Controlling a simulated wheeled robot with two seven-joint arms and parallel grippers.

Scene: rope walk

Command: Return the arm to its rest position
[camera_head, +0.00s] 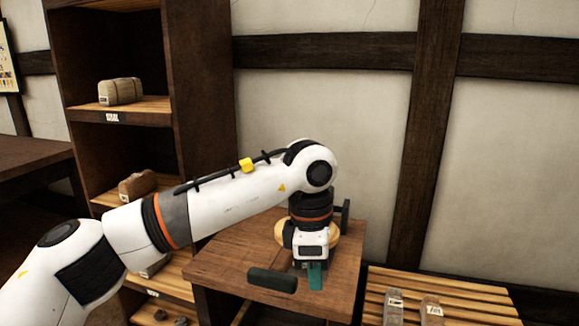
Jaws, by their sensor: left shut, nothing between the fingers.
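My left arm reaches in from the left and bends down at the wrist over a small wooden table (232,262). My left gripper (315,276) points down over the table, its teal fingers shut with nothing between them. A tan rounded thing (281,234) shows partly behind the gripper. A dark green bar (272,280) is left of the fingers, and another dark upright piece (346,216) is behind to the right. I cannot tell whether these belong together or whether the gripper touches them. My right gripper is not in view.
A dark wooden shelf unit (208,80) stands behind the arm, with a wrapped tan bundle (121,91) above and a brown bundle (137,186) lower. A slatted bench (470,298) at lower right bears two small labelled items. A dark table (35,155) is at left.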

